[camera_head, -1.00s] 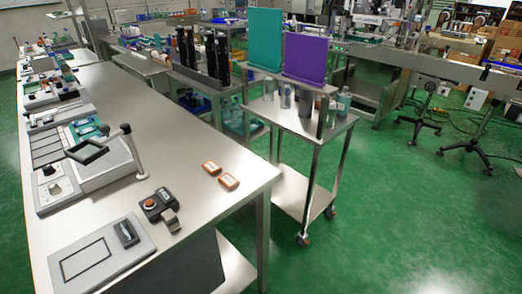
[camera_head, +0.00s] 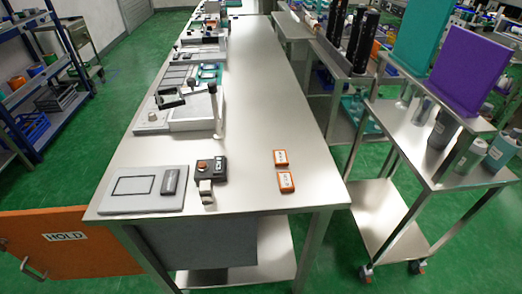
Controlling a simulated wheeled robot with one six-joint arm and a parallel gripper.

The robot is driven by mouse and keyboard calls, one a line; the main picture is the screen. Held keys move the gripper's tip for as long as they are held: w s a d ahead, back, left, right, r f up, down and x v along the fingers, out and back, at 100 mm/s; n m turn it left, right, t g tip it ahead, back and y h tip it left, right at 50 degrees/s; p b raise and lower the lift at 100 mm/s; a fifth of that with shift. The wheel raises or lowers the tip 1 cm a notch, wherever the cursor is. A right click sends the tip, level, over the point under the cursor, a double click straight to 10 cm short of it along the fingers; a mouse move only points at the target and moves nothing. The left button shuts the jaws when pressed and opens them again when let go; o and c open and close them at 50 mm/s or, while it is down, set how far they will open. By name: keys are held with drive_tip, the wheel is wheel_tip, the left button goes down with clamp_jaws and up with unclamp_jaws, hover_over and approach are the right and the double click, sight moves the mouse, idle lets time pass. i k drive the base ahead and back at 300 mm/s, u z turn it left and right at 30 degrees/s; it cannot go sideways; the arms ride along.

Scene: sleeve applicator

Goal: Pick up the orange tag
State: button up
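Two small orange tags with white labels lie flat on the steel table at its near right part. One orange tag (camera_head: 286,182) is nearer the front edge. The other orange tag (camera_head: 281,157) lies just behind it, a small gap apart. Nothing touches or covers either of them. My gripper is not in view.
The long steel table (camera_head: 255,90) has clear top around the tags. Left of them are a dark device with an orange button (camera_head: 204,168), a grey pad (camera_head: 120,200) and a lever machine (camera_head: 190,112). A trolley (camera_head: 425,150) stands at right; an orange HOLD panel (camera_head: 70,245) is at lower left.

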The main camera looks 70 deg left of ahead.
sight(281, 158)
drive_tip(key=u, duration=0.9)
drive_tip(key=i, duration=0.8)
drive_tip(key=u, duration=1.05)
drive_tip(key=i, duration=0.2)
drive_tip(key=u, duration=0.15)
